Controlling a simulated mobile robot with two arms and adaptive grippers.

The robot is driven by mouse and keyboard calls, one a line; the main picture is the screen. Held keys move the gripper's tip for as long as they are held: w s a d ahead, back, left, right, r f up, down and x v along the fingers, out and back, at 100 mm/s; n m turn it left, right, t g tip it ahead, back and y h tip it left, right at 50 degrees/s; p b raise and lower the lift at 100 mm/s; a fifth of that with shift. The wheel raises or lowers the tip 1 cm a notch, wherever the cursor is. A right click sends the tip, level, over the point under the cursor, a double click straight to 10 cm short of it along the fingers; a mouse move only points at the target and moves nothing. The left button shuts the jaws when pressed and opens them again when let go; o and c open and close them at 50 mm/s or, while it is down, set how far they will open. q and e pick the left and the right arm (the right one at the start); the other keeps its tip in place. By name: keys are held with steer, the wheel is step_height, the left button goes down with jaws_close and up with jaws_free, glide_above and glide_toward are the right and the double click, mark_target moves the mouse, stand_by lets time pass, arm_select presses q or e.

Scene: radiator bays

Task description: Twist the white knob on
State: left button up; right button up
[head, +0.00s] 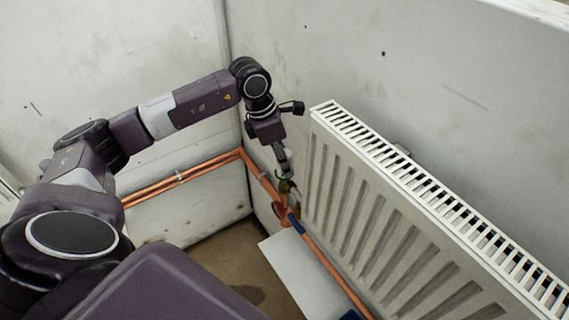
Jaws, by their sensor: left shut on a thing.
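How the knob sits on the valve, straight or tilted, cannot be made out. My right gripper is not in view.
Copper pipes (190,175) run low along the left wall, round the corner to the valve. A red-orange fitting (281,212) sits just below the gripper. A pale flat panel (300,272) lies below the radiator. Brown floor (228,258) shows left of it.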

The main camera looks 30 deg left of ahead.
arm_select(q)
steer(key=shift+s+f+m, duration=0.2)
steer(key=shift+f+m, duration=0.1)
steer(key=shift+m, duration=0.3)
steer(key=o, duration=1.3)
steer(key=shift+w, duration=0.15)
steer(key=shift+o, duration=0.8)
steer(key=shift+r, duration=0.15)
steer(key=o, duration=1.1)
steer(key=shift+w, duration=0.1)
steer(key=shift+r, duration=0.15)
